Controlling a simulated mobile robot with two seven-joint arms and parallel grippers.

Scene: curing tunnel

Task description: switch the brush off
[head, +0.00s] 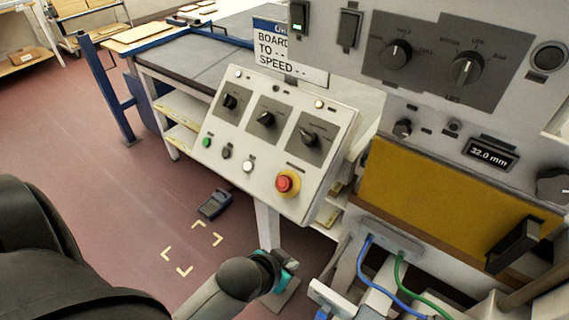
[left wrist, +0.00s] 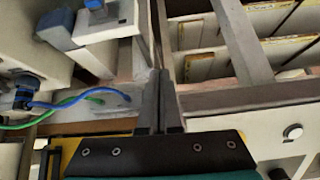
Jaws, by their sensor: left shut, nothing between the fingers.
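No control's label is readable enough for me to tell which one is the brush's. A sloped white control box (head: 247,168) carries three dark rotary knobs, a row of small buttons and a red mushroom button (head: 287,183) on a yellow ring. My right gripper is out of view.
A yellow panel (head: 430,190) and a display reading 32.0 mm (head: 490,153) are at right. Blue hose (head: 364,265) and green hose (head: 400,280) hang near my left gripper. A blue post (head: 107,88) stands left of the bench. The red floor is mostly free.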

